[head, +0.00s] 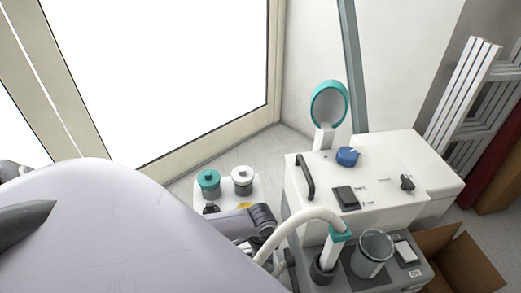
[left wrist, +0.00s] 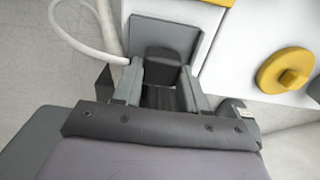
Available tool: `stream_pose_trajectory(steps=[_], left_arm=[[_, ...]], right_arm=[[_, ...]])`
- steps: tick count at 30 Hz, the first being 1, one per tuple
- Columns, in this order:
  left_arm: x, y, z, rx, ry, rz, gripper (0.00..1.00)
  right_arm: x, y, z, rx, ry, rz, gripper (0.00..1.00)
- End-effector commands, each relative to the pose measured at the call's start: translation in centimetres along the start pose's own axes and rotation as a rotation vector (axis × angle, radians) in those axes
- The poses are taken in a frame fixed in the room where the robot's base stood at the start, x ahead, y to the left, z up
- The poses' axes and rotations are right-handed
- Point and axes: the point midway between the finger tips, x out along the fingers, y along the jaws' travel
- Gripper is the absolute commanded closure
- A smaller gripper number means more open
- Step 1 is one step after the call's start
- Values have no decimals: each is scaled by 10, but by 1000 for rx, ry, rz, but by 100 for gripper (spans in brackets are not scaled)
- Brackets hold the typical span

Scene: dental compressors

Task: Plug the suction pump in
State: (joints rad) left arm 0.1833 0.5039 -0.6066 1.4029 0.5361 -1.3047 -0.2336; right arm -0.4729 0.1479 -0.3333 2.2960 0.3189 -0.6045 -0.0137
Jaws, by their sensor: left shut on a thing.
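The suction pump seems to be the white machine (head: 350,190) at the right of the head view, with a blue knob and a black handle; I cannot be sure which unit it is. In the left wrist view my left gripper (left wrist: 163,88) is shut on a dark grey block (left wrist: 168,35), perhaps the plug. A white cord (left wrist: 75,42) curves in beside the block from the left; its joint with it is not clear. In the head view my arm (head: 243,222) reaches low beside the machine, and the fingertips and block are hidden. No socket is clearly visible. My right gripper is out of view.
A white unit with a green-capped jar (head: 208,182) and a white-capped jar (head: 242,180) stands behind my arm. A thick white hose (head: 295,222) and a clear cup (head: 373,252) are at the front. A yellow knob (left wrist: 285,70) shows close right of my gripper.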

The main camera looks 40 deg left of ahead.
Motion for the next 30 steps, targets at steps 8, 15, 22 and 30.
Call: stream_pose_trajectory(steps=[8, 15, 22, 30], left_arm=[[-1, 0, 0, 0, 0, 0, 85], [-1, 0, -1, 0, 0, 0, 85], [0, 0, -1, 0, 1, 0, 85], [0, 0, -1, 0, 1, 0, 85]], right_arm=[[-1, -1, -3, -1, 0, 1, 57], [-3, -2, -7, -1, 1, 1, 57], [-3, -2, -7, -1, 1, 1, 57], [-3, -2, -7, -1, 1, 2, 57]])
